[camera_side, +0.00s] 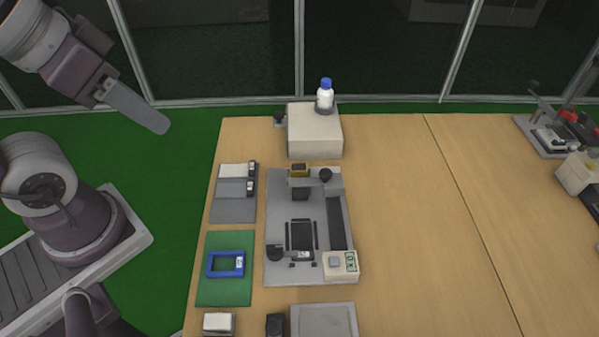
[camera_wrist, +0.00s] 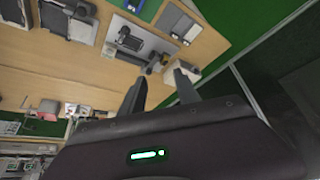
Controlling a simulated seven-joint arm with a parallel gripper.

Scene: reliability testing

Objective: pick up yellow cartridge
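The yellow cartridge (camera_side: 299,170) is a small yellow block with a dark top. It sits at the back of the grey test fixture (camera_side: 278,205) in the side view, left of a black round knob. My gripper (camera_side: 158,122) is high at the upper left of the side view, well away from the cartridge and left of the table. In the wrist view my gripper (camera_wrist: 159,76) shows two fingers spread apart with nothing between them.
A white box (camera_side: 315,140) with a blue-capped bottle (camera_side: 325,95) stands behind the fixture. A grey mat (camera_side: 233,210) and a green mat (camera_side: 224,290) with a blue frame (camera_side: 226,263) lie left of it. The table's (camera_side: 410,220) middle right is clear. Window frames stand behind.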

